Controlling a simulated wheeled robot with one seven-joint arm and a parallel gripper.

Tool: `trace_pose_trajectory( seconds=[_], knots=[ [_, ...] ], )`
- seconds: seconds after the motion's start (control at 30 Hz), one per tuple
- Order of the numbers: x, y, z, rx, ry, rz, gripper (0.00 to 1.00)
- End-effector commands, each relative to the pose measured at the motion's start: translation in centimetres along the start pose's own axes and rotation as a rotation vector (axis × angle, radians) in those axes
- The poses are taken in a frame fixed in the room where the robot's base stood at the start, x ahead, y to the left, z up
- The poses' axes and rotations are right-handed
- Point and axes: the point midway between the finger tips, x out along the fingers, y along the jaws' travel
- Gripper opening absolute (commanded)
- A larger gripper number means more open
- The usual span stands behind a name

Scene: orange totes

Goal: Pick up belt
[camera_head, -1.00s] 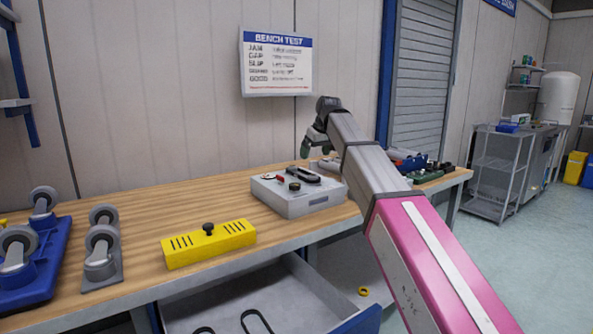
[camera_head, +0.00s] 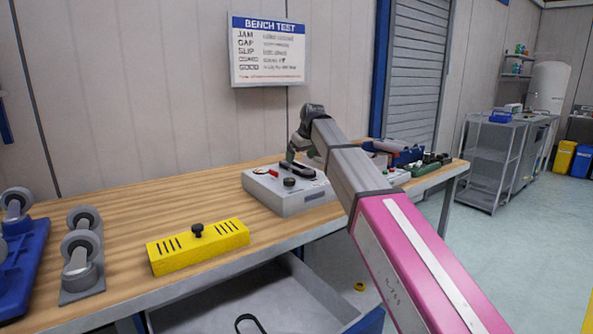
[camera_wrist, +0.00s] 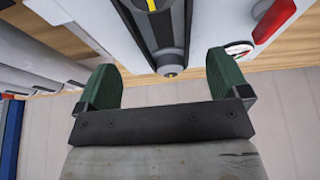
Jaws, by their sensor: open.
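A dark elongated part that looks like a belt run (camera_head: 298,171) lies on top of the grey test box (camera_head: 290,200). In the wrist view a black strip with a yellow line (camera_wrist: 165,28) extends from the top edge, its rounded end just ahead of the space between my fingers. My gripper (camera_head: 292,153), with green fingers (camera_wrist: 163,80), is open and empty above the box. Whether it touches the strip cannot be told. Another black loop, like a belt (camera_head: 250,323), lies in the open drawer (camera_head: 265,295), cut off by the frame edge.
A yellow block with a black knob (camera_head: 198,245) sits on the wooden bench (camera_head: 130,210) left of the box. Grey casters (camera_head: 82,250) and a blue caster tray (camera_head: 20,260) stand farther left. Blue and green items (camera_head: 410,158) lie at the right bench end.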

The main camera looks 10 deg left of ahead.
Motion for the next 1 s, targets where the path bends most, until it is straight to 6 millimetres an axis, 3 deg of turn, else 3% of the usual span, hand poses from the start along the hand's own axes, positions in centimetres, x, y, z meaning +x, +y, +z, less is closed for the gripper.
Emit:
trace_pose_trajectory(
  seconds=[0.3, 0.53, 0.57, 0.7, 1.0],
  knots=[
    [4.0, -0.5, 0.1, 0.0, -0.001, 0.0, 0.94],
    [4.2, -0.5, 0.1, 0.0, -0.001, 0.0, 0.94],
    [4.2, -0.5, 0.1, 0.0, -0.001, 0.0, 0.87],
    [4.2, -0.5, 0.1, 0.0, -0.001, 0.0, 0.42],
    [4.1, -0.5, 0.1, 0.0, 0.0, 0.0, 0.4]
  ],
)
